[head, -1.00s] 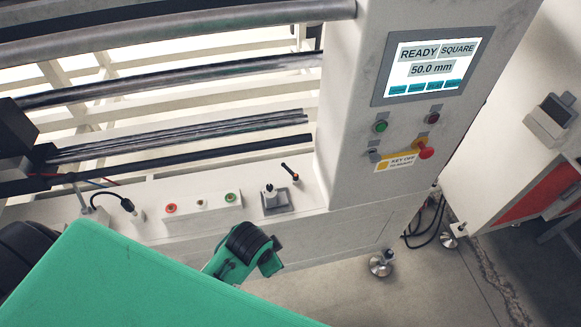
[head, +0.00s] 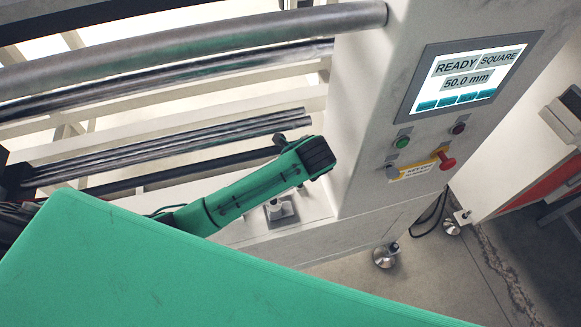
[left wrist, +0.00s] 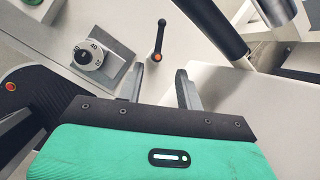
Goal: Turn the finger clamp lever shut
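The finger clamp lever (left wrist: 159,40) is a slim black handle with a black knob at one end and an orange pivot at the other. In the left wrist view it stands on the pale panel, just beyond my left gripper (left wrist: 160,80). The gripper's two grey fingers are apart, with nothing between them. The lever lies ahead of the gap, and no contact shows. In the head view my green left arm covers the lever, and the fingertips cannot be made out. My right gripper is not in view.
A grey block with a round numbered dial (left wrist: 88,54) sits left of the lever; the block (head: 281,208) also shows in the head view. Metal rollers (head: 180,47) run along the rack. The control column (head: 375,195) carries a lit screen (head: 465,80) and a red knob (head: 447,163).

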